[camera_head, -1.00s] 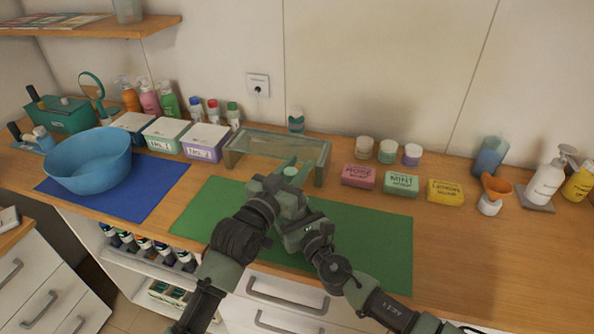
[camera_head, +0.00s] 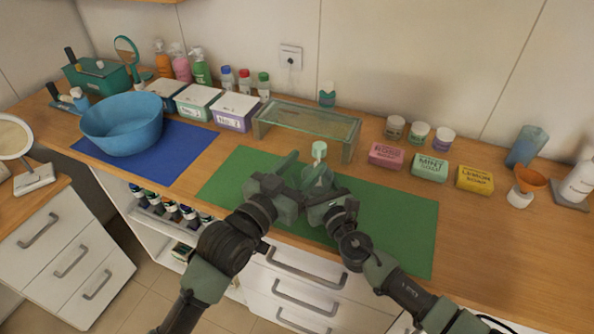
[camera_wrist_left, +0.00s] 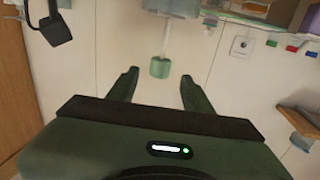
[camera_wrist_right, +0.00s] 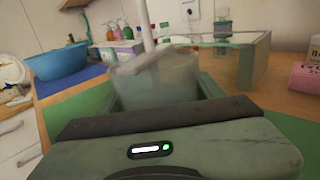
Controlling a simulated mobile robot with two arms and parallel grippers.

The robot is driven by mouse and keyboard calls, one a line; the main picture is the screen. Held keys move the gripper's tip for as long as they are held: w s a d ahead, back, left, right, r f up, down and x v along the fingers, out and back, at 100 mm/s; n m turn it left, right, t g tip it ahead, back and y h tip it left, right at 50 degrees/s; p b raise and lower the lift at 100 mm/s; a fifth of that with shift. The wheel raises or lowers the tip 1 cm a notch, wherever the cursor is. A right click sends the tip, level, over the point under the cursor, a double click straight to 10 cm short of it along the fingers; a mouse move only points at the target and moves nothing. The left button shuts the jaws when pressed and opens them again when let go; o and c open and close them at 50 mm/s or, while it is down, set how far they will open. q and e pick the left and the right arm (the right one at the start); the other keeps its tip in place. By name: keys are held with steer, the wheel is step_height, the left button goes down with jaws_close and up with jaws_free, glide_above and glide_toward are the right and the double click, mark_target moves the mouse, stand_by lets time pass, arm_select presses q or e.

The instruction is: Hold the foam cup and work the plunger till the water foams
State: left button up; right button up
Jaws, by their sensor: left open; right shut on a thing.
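The clear foam cup (camera_head: 317,177) stands upright over the green mat, with a pale green plunger knob (camera_head: 319,150) above it. My right gripper (camera_head: 320,190) is shut on the cup, which fills the space between its fingers in the right wrist view (camera_wrist_right: 155,82). The plunger's pale rod (camera_wrist_right: 147,25) rises from the cup there. My left gripper (camera_head: 297,172) is open and empty, just left of the cup. In the left wrist view the knob (camera_wrist_left: 160,67) lies between and beyond the open fingertips (camera_wrist_left: 158,76), apart from them. Foam inside the cup cannot be made out.
A glass riser (camera_head: 345,124) stands behind the green mat (camera_head: 400,230). A blue bowl (camera_head: 122,122) is at left on a blue mat. Soap boxes (camera_head: 430,167) and small jars (camera_head: 395,128) stand at right. Lidded boxes (camera_head: 235,110) line the back left.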

arm_select(q)
steer(key=v, duration=0.2)
steer(key=shift+s+a, duration=0.1)
steer(key=shift+s, duration=0.15)
steer(key=x, duration=1.2)
steer(key=shift+f, duration=0.1)
jaws_close()
stand_by(1.4)
